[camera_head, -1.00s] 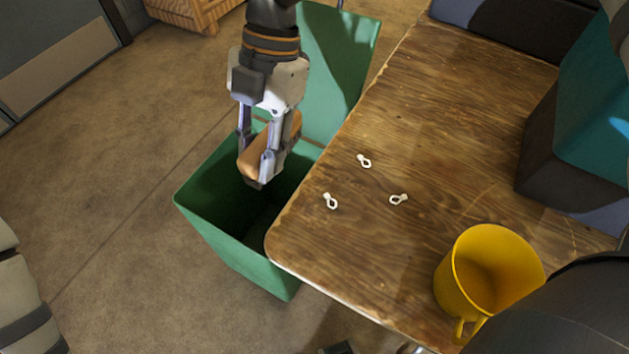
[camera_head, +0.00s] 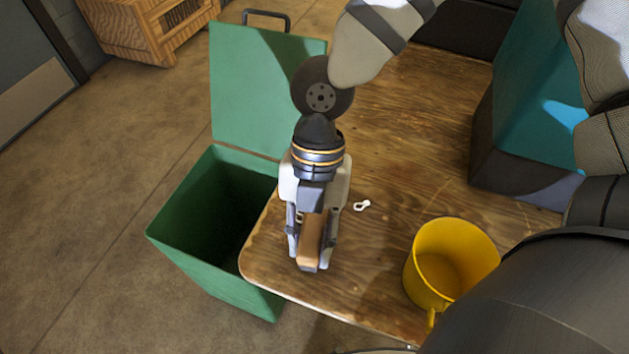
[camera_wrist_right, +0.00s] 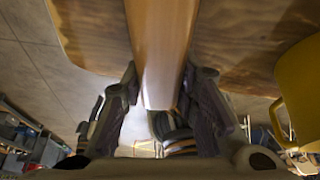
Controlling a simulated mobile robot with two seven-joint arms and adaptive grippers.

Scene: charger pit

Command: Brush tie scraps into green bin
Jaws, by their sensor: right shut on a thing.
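My right gripper (camera_head: 312,255) is shut on a brush with a wooden body (camera_head: 310,240), over the near left corner of the table. The brush also fills the middle of the right wrist view (camera_wrist_right: 162,50). Whether its underside touches the table cannot be told. One pale tie scrap (camera_head: 362,205) lies on the table just right of the gripper. Another scrap (camera_head: 299,217) shows partly behind the fingers; any others are hidden. The green bin (camera_head: 205,270) stands open beside the table's left edge, its lid (camera_head: 245,90) raised behind. My left gripper is out of view.
A yellow mug (camera_head: 450,262) stands on the wooden table (camera_head: 420,150), right of the brush. A teal and dark box (camera_head: 525,120) stands at the table's right. A wooden crate (camera_head: 150,30) is on the floor at the back left. The floor left of the bin is clear.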

